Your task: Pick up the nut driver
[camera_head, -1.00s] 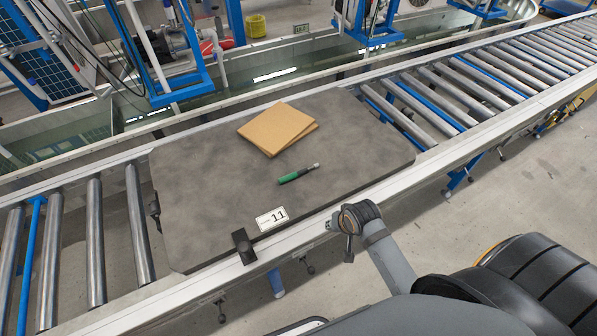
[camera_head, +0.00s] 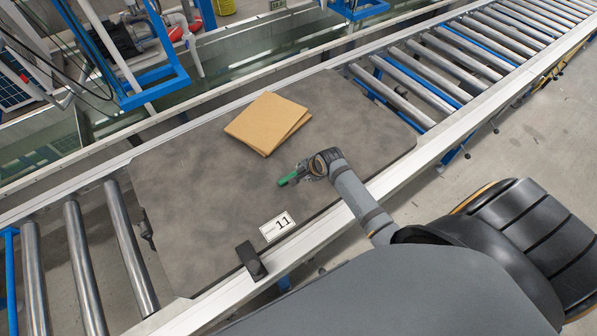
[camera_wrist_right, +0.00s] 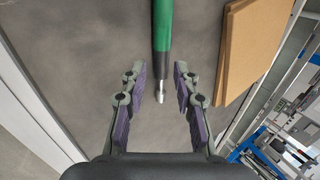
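The nut driver has a green handle and a short metal shaft. In the head view its green handle (camera_head: 288,179) lies on the grey board (camera_head: 190,215), and my right gripper (camera_head: 303,170) hides its shaft. In the right wrist view the nut driver (camera_wrist_right: 162,45) points toward me, with the metal tip between the fingers' line. My right gripper (camera_wrist_right: 161,85) is open, its two fingers spread on either side of the shaft with gaps on both sides. My left gripper is not in view.
Brown cardboard sheets (camera_head: 266,122) lie on the board behind the nut driver, and to the right in the wrist view (camera_wrist_right: 255,45). A label reading 11 (camera_head: 277,226) and a black clamp (camera_head: 251,261) are at the front edge. Conveyor rollers (camera_head: 430,85) flank the board.

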